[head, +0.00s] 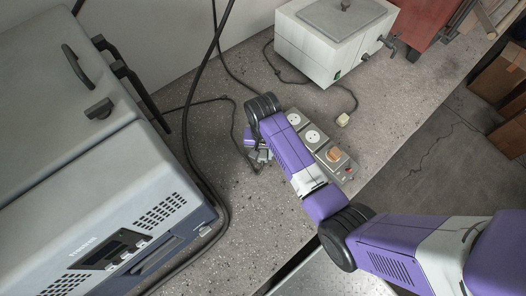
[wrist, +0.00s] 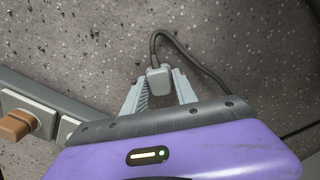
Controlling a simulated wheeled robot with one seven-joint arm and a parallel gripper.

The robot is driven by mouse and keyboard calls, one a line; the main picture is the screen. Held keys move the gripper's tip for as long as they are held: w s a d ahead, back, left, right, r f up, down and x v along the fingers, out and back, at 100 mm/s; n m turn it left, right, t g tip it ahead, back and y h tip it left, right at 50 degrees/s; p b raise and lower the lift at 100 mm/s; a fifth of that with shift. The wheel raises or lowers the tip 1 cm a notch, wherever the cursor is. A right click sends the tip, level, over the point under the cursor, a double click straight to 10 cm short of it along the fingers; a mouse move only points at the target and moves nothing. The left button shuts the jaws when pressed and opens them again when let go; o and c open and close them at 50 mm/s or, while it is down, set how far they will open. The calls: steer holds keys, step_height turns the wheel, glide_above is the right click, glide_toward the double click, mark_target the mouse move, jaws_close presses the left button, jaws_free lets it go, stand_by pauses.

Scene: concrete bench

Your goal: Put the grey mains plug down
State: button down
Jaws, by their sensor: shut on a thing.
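My gripper (wrist: 159,82) is shut on the grey mains plug (wrist: 157,76), whose dark cable curves up and away to the right in the wrist view. In the head view my gripper (head: 259,156) is over the bench, left of the power strip, and my arm hides most of the plug. I cannot tell whether the plug touches the bench top.
A grey power strip (head: 313,137) with an orange-brown plug (head: 335,155) in it lies right of my gripper. A cream plug (head: 343,119) lies behind it, near a white water bath (head: 318,50). A large grey machine (head: 75,150) fills the left. Speckled bench (head: 262,205) is clear in front.

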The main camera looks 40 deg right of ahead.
mark_target(263, 153)
steer(key=c, duration=1)
jaws_free()
steer(key=shift+f, duration=0.15)
step_height(263, 153, up, 13)
